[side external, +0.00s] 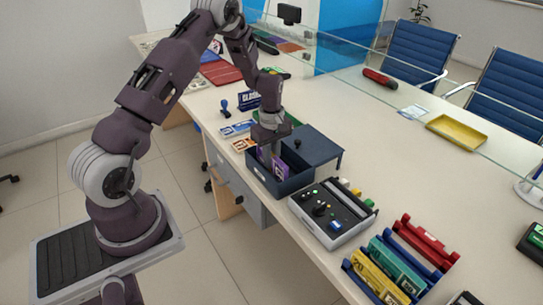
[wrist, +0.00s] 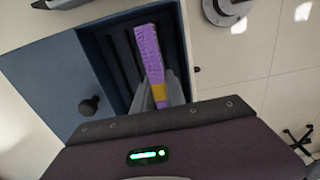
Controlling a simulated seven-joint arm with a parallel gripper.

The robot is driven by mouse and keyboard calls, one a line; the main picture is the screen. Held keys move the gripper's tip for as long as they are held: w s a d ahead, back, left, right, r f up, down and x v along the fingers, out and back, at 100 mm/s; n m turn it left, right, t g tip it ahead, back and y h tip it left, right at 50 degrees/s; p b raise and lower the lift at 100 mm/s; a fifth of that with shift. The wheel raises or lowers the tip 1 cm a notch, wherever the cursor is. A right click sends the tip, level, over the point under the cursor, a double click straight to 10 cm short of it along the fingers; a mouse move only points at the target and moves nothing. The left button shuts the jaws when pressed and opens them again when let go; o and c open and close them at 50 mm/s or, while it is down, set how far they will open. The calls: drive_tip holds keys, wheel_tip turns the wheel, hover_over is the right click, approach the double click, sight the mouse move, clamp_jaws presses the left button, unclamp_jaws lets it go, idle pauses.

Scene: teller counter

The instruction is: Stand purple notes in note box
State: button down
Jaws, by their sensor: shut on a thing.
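The note box (side external: 287,186) is dark blue-grey and open, near the counter's front edge, with its flat lid (side external: 318,148) out to the side. The lid and its round knob (wrist: 88,105) show at the left in the wrist view. My gripper (side external: 270,145) points down over the box's opening. It is shut on the bundle of purple notes (wrist: 149,54), which has a yellow-orange band. The notes (side external: 283,168) stand on edge inside the box, low between its walls. The fingers hide part of the bundle, and I cannot tell whether its bottom touches the floor.
A grey device with knobs (side external: 333,212) stands just right of the box. Coloured racks (side external: 392,265) sit farther right. A yellow tray (side external: 456,133) lies toward the back. The middle counter is clear.

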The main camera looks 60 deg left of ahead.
drive_tip(key=shift+f, duration=1.35)
drive_tip(key=c, duration=1.3)
unclamp_jaws()
drive_tip(key=shift+r, duration=3.55)
